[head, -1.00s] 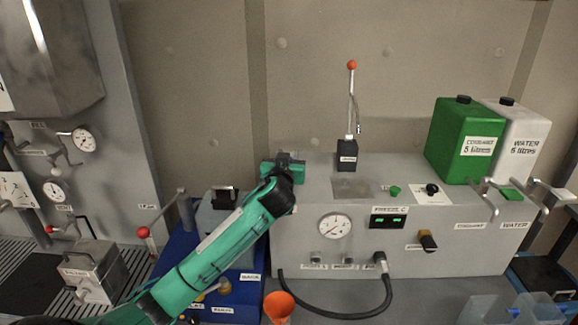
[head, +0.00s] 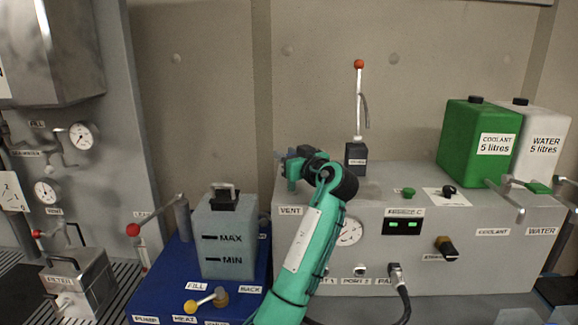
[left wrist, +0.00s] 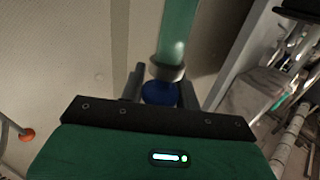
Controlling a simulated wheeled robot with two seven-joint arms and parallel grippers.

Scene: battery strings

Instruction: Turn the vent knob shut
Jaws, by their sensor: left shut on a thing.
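My left gripper (head: 293,170) is over the left end of the grey machine's top, above the VENT label (head: 290,211). In the left wrist view, the gripper (left wrist: 160,92) is shut on a round blue knob (left wrist: 158,95), one finger on each side. This appears to be the vent knob. In the head view the knob is hidden by my gripper and wrist, so its turn angle cannot be told. My right gripper is in neither view.
A grey tank (head: 228,240) marked MAX and MIN stands on a blue base to the left. A red-tipped upright lever (head: 358,110) stands just right of my gripper. Green (head: 470,145) and white (head: 540,150) containers stand farther right. My forearm partly covers the gauge (head: 350,232).

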